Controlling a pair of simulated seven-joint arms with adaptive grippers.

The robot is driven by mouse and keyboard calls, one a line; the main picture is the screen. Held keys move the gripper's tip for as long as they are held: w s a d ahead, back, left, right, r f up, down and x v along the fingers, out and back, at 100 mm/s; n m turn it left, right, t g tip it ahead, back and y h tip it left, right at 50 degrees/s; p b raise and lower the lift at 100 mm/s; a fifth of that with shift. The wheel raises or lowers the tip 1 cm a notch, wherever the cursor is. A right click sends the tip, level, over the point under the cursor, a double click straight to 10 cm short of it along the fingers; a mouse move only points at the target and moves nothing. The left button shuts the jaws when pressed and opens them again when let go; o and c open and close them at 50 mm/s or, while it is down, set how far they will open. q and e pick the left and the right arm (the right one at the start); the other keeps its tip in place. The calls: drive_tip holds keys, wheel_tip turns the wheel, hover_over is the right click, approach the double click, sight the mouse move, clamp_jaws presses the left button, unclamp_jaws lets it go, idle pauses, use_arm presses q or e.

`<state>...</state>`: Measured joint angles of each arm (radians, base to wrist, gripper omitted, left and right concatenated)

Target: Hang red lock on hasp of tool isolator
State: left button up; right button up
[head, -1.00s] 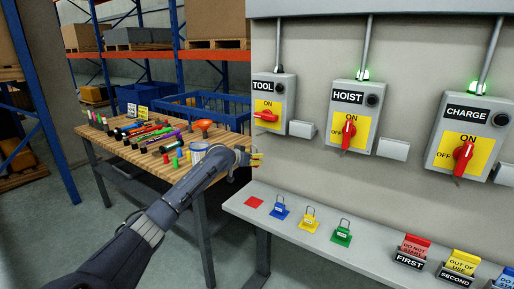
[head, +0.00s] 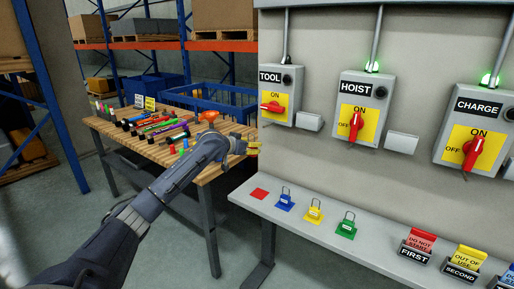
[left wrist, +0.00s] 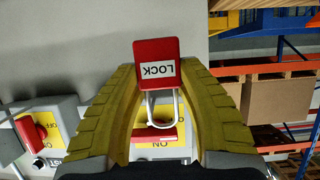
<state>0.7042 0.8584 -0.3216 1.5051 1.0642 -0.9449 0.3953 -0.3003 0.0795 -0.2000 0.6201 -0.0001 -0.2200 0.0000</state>
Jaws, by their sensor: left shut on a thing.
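The red lock (left wrist: 156,62), labelled LOCK, is held between the yellow fingers of my left gripper (left wrist: 155,95). Its metal shackle (left wrist: 160,105) points down in the left wrist view. In the head view my left gripper (head: 252,148) is left of and below the tool isolator (head: 291,97), apart from it; I cannot make out the lock there. The tool isolator has a red handle (head: 271,106) lying sideways on a yellow plate; the handle also shows behind the shackle in the left wrist view (left wrist: 153,136). I cannot make out the hasp clearly. My right gripper is out of view.
The hoist isolator (head: 374,90) and charge isolator (head: 490,110) stand to the right with green lamps lit. A wooden workbench (head: 140,146) with tools is at left.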

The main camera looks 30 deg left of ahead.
use_arm(q)
drive_tip(key=s+d+r, duration=0.2)
drive_tip(key=s+r, duration=0.1)
drive_tip(key=r, duration=0.1)
drive_tip(key=w+d+f, duration=0.1)
drive_tip(key=w, duration=0.8)
drive_tip(key=shift+w+f, duration=0.15)
drive_tip(key=shift+f, duration=0.05)
idle(1.2)
idle(0.6)
drive_tip(key=o, duration=1.3)
